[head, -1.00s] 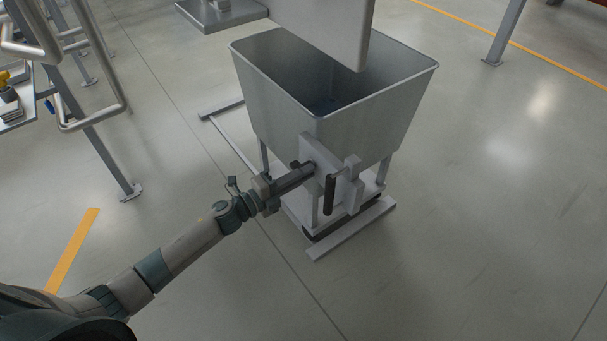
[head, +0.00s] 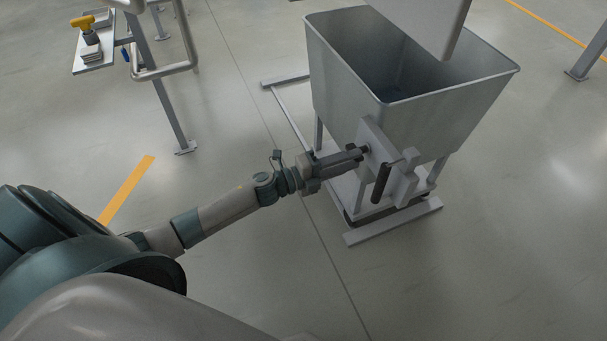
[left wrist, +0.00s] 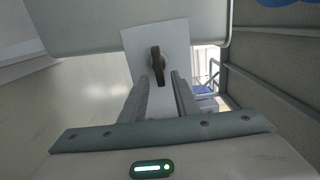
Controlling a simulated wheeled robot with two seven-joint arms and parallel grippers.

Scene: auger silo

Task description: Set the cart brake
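The grey hopper cart (head: 440,118) stands on the floor right of centre in the head view. A pale plate (head: 374,136) is on its near side, with a bracket holding a black upright grip (head: 381,183). My left gripper (head: 360,152) points at the plate, left of that grip. In the left wrist view, a dark lever (left wrist: 157,65) stands out from the white plate (left wrist: 174,38). My left gripper's fingers (left wrist: 160,92) are open, one on each side of the lever's lower end; contact cannot be told. My right gripper is not in view.
A grey panel (head: 424,18) hangs over the hopper's opening. Floor rails (head: 395,221) lie beside the cart's base. A stand with bent tubes (head: 165,70) and a small shelf with a yellow-handled item (head: 88,24) are at upper left.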

